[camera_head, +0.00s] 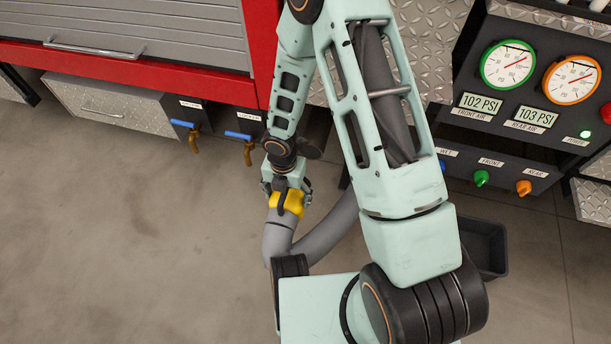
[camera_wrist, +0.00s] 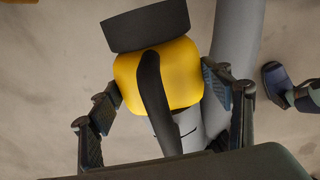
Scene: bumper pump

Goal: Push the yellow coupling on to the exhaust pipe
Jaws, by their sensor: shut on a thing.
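The yellow coupling (camera_head: 291,203) sits on the end of a thick grey hose (camera_head: 277,238). In the wrist view the coupling (camera_wrist: 186,73) has a black curved handle (camera_wrist: 152,100) and a wide black collar (camera_wrist: 145,26) at its upper end. My gripper (camera_head: 287,190) is shut on the coupling, one finger on each side of it in the wrist view (camera_wrist: 161,92). The coupling is held above the floor, below the red vehicle side. I cannot make out the exhaust pipe in either view; my arm hides part of the vehicle's underside.
Two brass valves with blue levers (camera_head: 240,135) hang under the red panel (camera_head: 150,72), left of my gripper. A gauge panel (camera_head: 530,95) with green and orange knobs stands at right, a black bin (camera_head: 485,248) below it. The floor (camera_head: 120,230) at left is clear.

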